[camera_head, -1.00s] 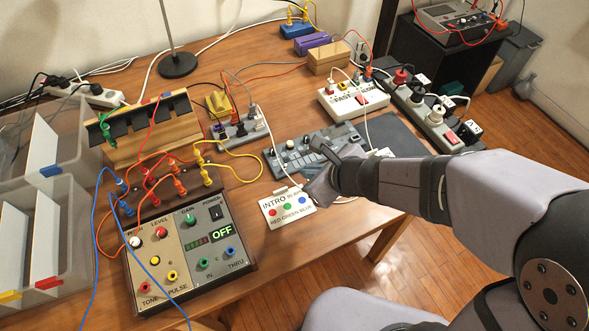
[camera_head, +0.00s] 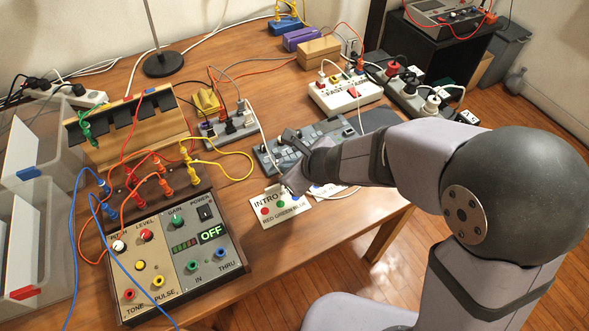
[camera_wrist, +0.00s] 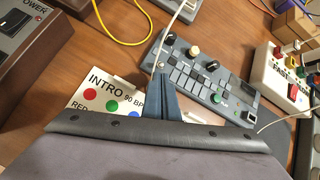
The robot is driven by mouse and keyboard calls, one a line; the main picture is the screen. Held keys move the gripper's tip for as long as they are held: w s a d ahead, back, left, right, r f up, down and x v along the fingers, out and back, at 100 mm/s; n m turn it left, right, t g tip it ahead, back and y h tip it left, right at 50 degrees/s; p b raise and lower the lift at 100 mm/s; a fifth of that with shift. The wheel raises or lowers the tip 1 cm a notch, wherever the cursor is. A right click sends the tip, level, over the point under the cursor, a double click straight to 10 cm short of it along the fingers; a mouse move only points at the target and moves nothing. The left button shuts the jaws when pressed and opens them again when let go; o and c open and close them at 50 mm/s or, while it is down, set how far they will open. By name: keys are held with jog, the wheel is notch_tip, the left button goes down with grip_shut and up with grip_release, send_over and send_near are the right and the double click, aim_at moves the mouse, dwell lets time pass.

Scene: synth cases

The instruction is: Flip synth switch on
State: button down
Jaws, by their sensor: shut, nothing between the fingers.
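The synth (camera_head: 185,262) is a wood-sided box with a beige and grey panel at the front left of the table. Its black POWER switch (camera_head: 206,213) is at the panel's upper right, and its display (camera_head: 211,233) reads OFF. In the wrist view, part of the synth (camera_wrist: 38,42) and the switch (camera_wrist: 12,26) show at the upper left, cut by the frame edge. My gripper (camera_wrist: 161,68) is shut and empty. It is right of the synth, between the INTRO card (camera_head: 262,223) and the grey controller (camera_head: 268,160), and partly hides both. It is apart from the switch.
Blue and orange cables loop over the synth's left and back. A yellow cable (camera_head: 240,178) curls behind its right corner. Clear plastic bins (camera_head: 35,235) stand at left. A wooden stand (camera_head: 133,148) and power strips are behind. Bare table lies between synth and card.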

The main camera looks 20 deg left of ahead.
jog(key=shift+w+a+f, duration=0.3)
jog(key=shift+a+f, duration=0.05)
jog(key=shift+f, duration=0.15)
jog(key=shift+r+p, duration=0.25)
jog(key=shift+p, duration=0.45)
jog(key=shift+w+a+r+g+h+p, duration=0.15)
jog(key=shift+g+h+p, duration=0.3)
jog(key=shift+p, duration=1.15)
jog(key=shift+w+a+r+p, duration=0.15)
jog(key=shift+r+p, duration=0.05)
jog(key=shift+p, duration=0.85)
jog(key=shift+w+a+r+p, duration=0.1)
jog(key=shift+w+a+p, duration=0.05)
jog(key=shift+p, duration=0.15)
jog(key=shift+w+a, duration=0.15)
jog(key=shift+r, duration=0.15)
